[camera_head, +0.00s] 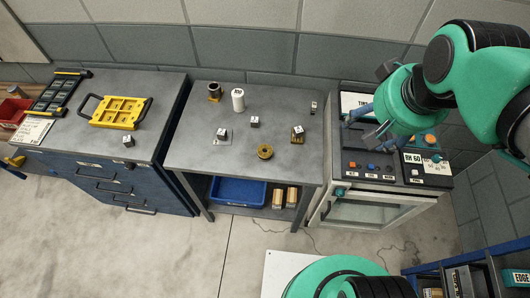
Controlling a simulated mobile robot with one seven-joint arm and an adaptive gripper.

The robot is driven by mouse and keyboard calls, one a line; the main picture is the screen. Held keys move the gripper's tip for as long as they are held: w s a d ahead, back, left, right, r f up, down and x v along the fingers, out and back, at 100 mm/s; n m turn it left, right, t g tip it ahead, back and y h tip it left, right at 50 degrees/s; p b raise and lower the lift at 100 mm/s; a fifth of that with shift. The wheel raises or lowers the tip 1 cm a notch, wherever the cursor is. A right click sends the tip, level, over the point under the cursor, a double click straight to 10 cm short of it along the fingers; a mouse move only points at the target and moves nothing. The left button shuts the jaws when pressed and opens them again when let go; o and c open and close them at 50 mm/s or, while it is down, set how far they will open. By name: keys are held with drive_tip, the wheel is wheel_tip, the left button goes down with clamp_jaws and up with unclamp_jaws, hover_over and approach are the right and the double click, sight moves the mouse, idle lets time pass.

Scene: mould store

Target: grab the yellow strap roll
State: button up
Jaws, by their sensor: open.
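The yellow strap roll (265,152) looks like a small flat ring with a dark centre. It lies on the grey table (200,155) in the middle, near the table's front edge. My gripper (362,130) is open and empty. It shows to the right of the roll, in front of the oven-like machine's control panel, clearly apart from the roll. The green arm comes in from the upper right.
A white cylinder (238,100), a dark cup (214,92) and several small cubes stand on the table. A yellow tray (118,111) lies on the left cabinet. The machine (370,208) stands right of the table. A blue bin (238,191) is on the shelf below.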

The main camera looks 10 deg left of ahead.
drive_tip(key=w+a+f+n+g, duration=0.1)
drive_tip(key=w+a+f+g, duration=0.1)
drive_tip(key=w+a+f, duration=0.4)
drive_tip(key=n+g+b, duration=0.1)
drive_tip(key=n+g, duration=0.1)
drive_tip(key=g, duration=0.1)
hover_over(265, 151)
wheel_tip(265, 151, down, 20)
drive_tip(key=shift+s+f, duration=0.1)
drive_tip(key=shift+f, duration=0.05)
wheel_tip(265, 151, down, 8)
drive_tip(key=shift+r+b, duration=0.1)
drive_tip(key=shift+b, duration=0.65)
drive_tip(key=shift+f, duration=0.35)
